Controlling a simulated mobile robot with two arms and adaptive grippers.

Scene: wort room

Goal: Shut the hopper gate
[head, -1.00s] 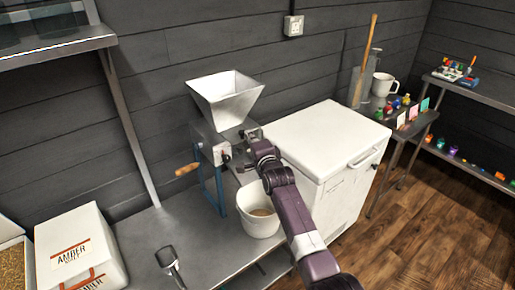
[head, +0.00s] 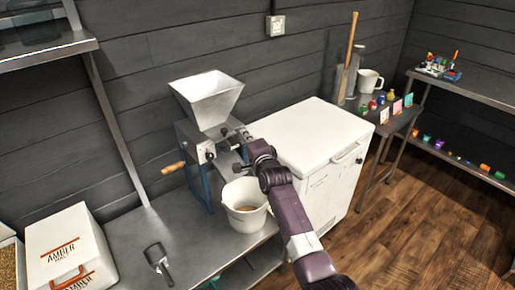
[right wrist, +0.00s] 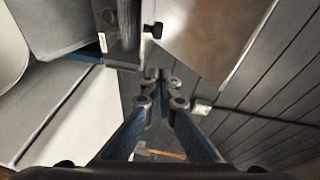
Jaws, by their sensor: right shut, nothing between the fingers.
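The grain mill has a pale metal hopper (head: 207,100) on top of a grey body (head: 190,135) with blue legs. A small dark knob (head: 210,155) is on the mill's front below the hopper. In the right wrist view a dark knob (right wrist: 153,30) stands out beside a grey metal sheet. I cannot tell for sure which part is the gate or how far it is open. My right gripper (head: 238,168) is just right of the mill front, above the bucket. It is shut and empty, its fingertips (right wrist: 160,76) together and apart from the knob. My left gripper is out of view.
A white bucket (head: 245,203) stands on the steel bench (head: 135,235) below my right gripper. A white chest (head: 312,135) is close on the right. A wooden crank handle (head: 174,167) sticks out left of the mill. A scoop (head: 158,257) and amber malt box (head: 72,255) lie left.

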